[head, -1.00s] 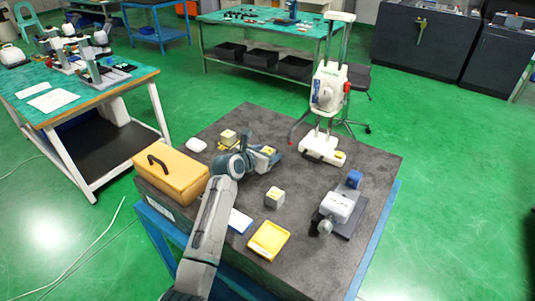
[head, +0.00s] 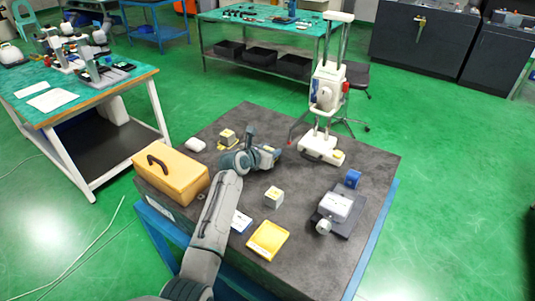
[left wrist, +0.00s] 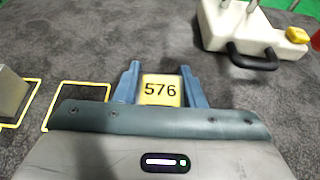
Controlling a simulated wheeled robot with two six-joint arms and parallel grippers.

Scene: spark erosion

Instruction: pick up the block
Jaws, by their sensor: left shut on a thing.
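My left gripper (head: 272,155) is shut on a small block (left wrist: 160,90) with a yellow top label reading "576". In the left wrist view its two blue fingers stand on either side of the block. In the head view the gripper partly hides the block, and I cannot tell whether it is clear of the dark table (head: 310,175). A second block (head: 227,137) stands at a yellow-outlined square, and a third grey block (head: 274,197) with a yellow top stands nearer the front. My right gripper is not in view.
A white stand (head: 322,148) rises behind the gripper. A yellow case (head: 172,177) is at the left, a yellow tray (head: 268,240) at the front, a vise-like device (head: 337,206) and a blue part (head: 353,178) at the right. An empty yellow-outlined square (left wrist: 80,86) lies beside the gripper.

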